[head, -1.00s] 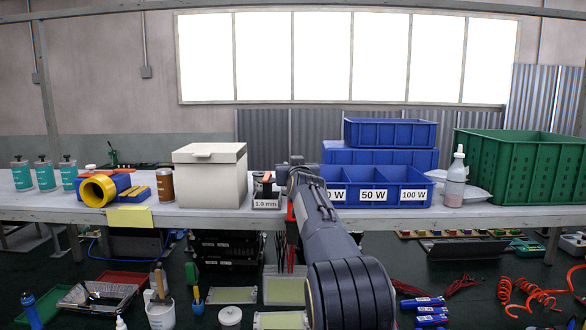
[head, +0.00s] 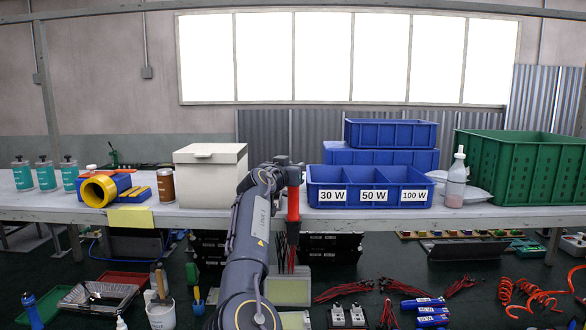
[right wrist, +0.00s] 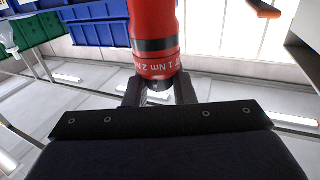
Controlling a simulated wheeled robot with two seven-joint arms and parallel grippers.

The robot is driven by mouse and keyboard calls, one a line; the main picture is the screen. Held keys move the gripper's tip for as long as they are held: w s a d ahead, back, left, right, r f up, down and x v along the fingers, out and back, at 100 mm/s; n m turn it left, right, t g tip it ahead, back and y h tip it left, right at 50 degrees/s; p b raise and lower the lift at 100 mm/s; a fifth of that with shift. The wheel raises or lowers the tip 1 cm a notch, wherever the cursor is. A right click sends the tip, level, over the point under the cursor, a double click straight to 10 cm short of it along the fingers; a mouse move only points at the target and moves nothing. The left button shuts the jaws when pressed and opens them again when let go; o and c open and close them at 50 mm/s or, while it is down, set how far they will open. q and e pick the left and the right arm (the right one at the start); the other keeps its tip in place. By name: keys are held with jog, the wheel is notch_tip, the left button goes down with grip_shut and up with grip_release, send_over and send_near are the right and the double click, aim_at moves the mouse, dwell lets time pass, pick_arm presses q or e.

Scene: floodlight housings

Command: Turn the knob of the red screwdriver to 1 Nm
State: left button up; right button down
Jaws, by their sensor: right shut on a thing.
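The red screwdriver (head: 293,205) is upright in front of the bench in the head view, at the end of my right arm. My right gripper (right wrist: 160,92) is shut on it. In the right wrist view its red body (right wrist: 155,25) has a dark band, and below it a red ring (right wrist: 158,68) with white marks reading "1 Nm" and "2 N", the second cut off at the edge. Dark fingers stand on both sides of its end. Which mark is set cannot be told. My left gripper is not in view.
A blue bin (head: 336,208) labelled 30 W, 50 W and 100 W stands right of the screwdriver on the bench (head: 480,214). A white lidded box (head: 208,182) stands to the left. A green crate (head: 520,165) is at far right.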

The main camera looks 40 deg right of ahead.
jog(key=shift+f+m+g+h, duration=0.15)
jog(key=shift+m+g+h, duration=0.25)
jog(key=shift+m+g, duration=0.3)
jog(key=c, duration=1.3)
grip_release()
jog(key=shift+o, duration=0.2)
jog(key=b+v, duration=0.5)
jog(key=v, duration=0.2)
jog(key=shift+a, duration=0.4)
